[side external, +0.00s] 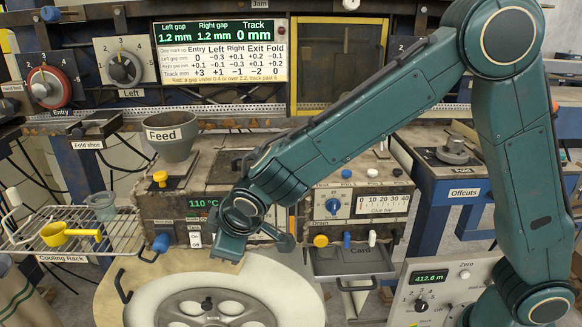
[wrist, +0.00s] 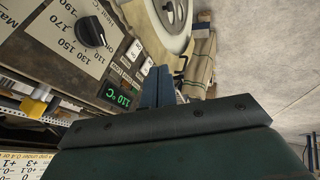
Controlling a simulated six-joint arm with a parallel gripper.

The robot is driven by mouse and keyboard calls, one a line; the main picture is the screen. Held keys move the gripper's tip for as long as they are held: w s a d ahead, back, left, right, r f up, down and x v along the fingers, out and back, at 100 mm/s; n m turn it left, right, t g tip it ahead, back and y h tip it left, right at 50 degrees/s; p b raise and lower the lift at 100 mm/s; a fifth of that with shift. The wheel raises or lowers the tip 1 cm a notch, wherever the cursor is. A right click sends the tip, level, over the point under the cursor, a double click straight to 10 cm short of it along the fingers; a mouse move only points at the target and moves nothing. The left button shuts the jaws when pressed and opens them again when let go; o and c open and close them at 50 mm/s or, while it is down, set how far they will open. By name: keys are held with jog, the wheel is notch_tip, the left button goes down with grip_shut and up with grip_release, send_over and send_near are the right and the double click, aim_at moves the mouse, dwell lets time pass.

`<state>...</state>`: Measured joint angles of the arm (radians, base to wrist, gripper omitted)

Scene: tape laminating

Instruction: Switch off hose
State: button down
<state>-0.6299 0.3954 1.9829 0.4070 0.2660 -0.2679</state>
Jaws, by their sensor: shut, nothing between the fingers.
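I see no hose that I can pick out by name. A small white switch (side external: 195,239) sits on the front of the central machine, below a green display (side external: 203,203) reading 110 °C. My gripper (side external: 229,258) is just right of the white switch in the side view, close to the machine front. Its two blue-grey fingers (wrist: 158,86) are together and empty in the wrist view. They hide part of the panel behind them.
A black temperature knob (wrist: 90,31) is on the same panel. A blue knob (side external: 161,243) is left of the switch. The cooling rack (side external: 75,240) holds a yellow scoop (side external: 69,234).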

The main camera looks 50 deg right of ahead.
jog(key=w+d+f, duration=0.3)
jog(key=w+f, duration=0.4)
jog(key=shift+w+d+f, duration=0.15)
jog(key=shift+w+f, duration=0.15)
dwell(0.5)
jog(key=shift+w+d+f, duration=0.2)
jog(key=shift+f, duration=0.25)
jog(key=shift+r, duration=0.1)
